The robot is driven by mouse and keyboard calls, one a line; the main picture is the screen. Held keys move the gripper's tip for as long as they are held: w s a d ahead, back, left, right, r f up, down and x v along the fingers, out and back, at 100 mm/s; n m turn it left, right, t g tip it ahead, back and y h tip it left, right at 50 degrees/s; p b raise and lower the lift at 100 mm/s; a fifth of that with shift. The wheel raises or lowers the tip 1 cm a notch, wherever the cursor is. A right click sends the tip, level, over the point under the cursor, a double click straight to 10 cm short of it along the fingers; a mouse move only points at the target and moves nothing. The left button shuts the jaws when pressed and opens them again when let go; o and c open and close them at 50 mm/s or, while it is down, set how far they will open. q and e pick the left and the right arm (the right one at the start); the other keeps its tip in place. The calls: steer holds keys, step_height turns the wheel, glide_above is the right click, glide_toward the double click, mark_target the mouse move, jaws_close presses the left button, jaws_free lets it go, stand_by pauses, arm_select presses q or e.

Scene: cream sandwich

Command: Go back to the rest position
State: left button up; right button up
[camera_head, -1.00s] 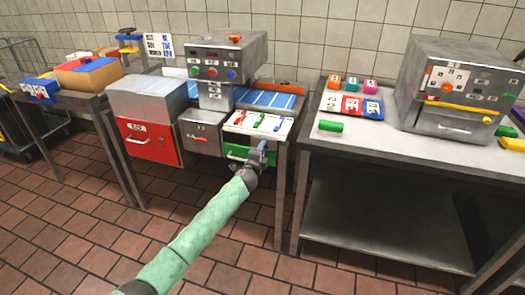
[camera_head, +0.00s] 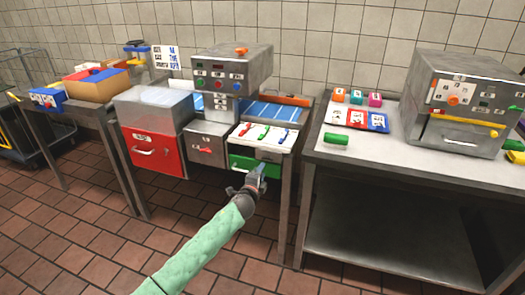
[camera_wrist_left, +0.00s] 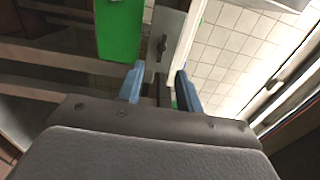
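My left gripper (camera_head: 261,170) is in front of the green drawer (camera_head: 240,162) of the middle machine, with its fingers pointing at the drawer front. In the left wrist view its two blue fingers (camera_wrist_left: 162,84) stand apart, with a gap and nothing held between them. A green panel (camera_wrist_left: 120,28) shows beyond the fingers in that view, beside a grey metal part. Whether the fingertips touch the drawer I cannot tell. My right gripper is in neither view.
A red drawer (camera_head: 152,150) is left of the green one. The right-hand table (camera_head: 390,158) carries a grey oven-like machine (camera_head: 465,105), a tricolour card mat (camera_head: 357,117) and small coloured blocks. The tiled floor (camera_head: 110,240) in front is open.

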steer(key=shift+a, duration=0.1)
